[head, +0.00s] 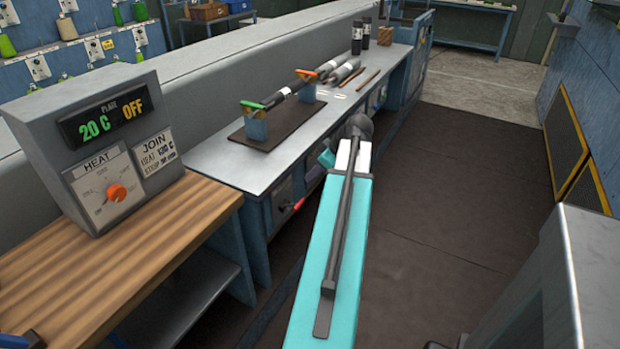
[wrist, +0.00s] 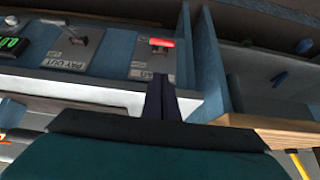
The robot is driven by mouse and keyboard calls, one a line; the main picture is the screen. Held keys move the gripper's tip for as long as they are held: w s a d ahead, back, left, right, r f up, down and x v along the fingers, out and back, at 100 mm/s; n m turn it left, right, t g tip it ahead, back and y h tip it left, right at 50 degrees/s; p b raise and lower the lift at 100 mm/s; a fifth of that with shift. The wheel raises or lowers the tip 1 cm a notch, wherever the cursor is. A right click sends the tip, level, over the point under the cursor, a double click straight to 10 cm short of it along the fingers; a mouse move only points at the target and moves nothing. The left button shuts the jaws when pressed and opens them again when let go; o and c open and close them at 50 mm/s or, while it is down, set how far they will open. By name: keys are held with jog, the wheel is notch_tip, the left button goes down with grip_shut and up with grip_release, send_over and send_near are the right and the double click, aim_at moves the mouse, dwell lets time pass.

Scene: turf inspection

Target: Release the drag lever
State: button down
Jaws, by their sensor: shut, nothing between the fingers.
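The drag lever with its red handle (wrist: 161,43) sits on a grey plate (wrist: 143,57) in the wrist view; the label below it is partly hidden. The red handle also shows small under the bench in the head view (head: 298,204). My gripper (wrist: 161,80) is shut and empty, its dark fingers pointing at the plate just below the handle. A gap shows between the fingertips and the red handle in the picture; I cannot tell the depth. In the head view my arm hides most of the gripper.
A second lever on a PAY OUT plate (wrist: 75,48) is to the left, beside a green display (wrist: 8,44). A blue upright panel (wrist: 204,60) stands close right. Above is the grey bench top (head: 225,160); a wooden table (head: 120,255) is at left. Dark floor (head: 450,190) is open at right.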

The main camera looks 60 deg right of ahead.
send_over(300, 204)
notch_tip(300, 204, down, 8)
jog(key=shift+r+p, duration=0.1)
jog(key=shift+p, duration=0.25)
jog(key=shift+s+f, duration=0.2)
jog(key=shift+f, duration=0.75)
jog(key=shift+s+f, duration=0.2)
jog(key=shift+f, duration=0.75)
jog(key=shift+s+d, duration=0.1)
